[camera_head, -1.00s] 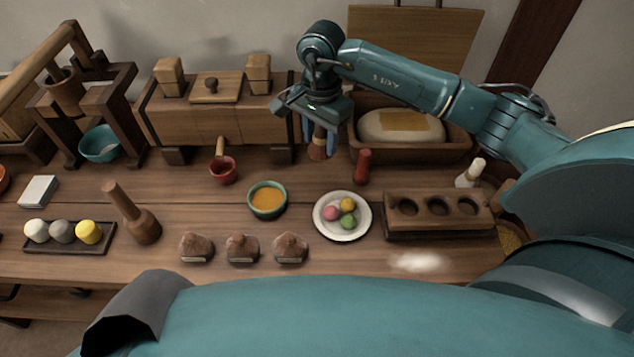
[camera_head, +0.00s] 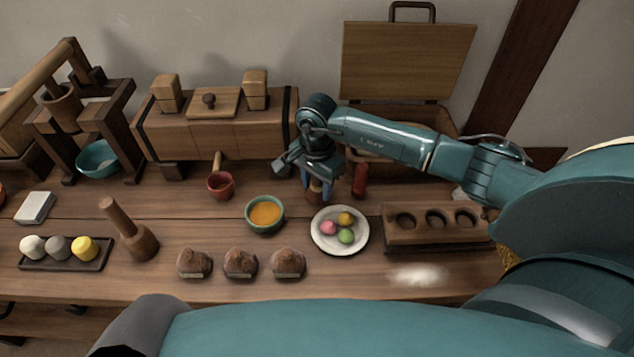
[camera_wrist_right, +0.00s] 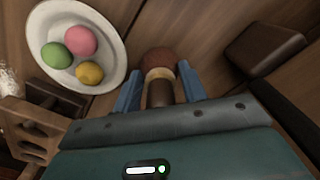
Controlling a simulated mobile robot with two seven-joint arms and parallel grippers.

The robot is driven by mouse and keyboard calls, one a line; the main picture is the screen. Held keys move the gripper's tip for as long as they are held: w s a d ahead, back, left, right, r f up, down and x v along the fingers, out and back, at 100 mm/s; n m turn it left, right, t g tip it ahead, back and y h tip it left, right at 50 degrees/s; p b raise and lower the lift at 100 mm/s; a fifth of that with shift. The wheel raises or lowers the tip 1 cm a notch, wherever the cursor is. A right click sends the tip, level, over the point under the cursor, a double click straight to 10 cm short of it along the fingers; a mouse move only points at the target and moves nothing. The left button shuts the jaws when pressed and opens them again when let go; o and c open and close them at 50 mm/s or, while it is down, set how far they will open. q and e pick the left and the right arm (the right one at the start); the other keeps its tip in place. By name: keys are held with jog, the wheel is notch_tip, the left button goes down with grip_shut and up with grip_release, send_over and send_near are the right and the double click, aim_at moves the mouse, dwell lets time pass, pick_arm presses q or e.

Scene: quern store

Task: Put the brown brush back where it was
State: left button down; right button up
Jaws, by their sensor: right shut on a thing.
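My right gripper (camera_head: 316,188) is shut on the brown brush (camera_head: 314,184), low near the back of the table, left of a red upright piece (camera_head: 360,180). In the right wrist view the brush's rounded red-brown head (camera_wrist_right: 158,64), pale band and dark handle show between the two blue fingers (camera_wrist_right: 160,92). The head points away from the palm. In the head view the gripper mostly hides the brush, and I cannot tell whether it touches the table. My left gripper is not in view.
A white plate (camera_head: 319,239) with three coloured balls lies just in front. A dark wooden block with three round holes (camera_head: 393,231) stands at right. A bowl of orange stuff (camera_head: 265,214) and a red cup (camera_head: 220,187) are at left. An open-lidded box (camera_head: 408,60) stands behind.

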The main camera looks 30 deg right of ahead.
jog(key=shift+f, duration=0.15)
jog(key=o, duration=0.9)
notch_tip(320, 180, up, 12)
jog(key=shift+r, duration=0.2)
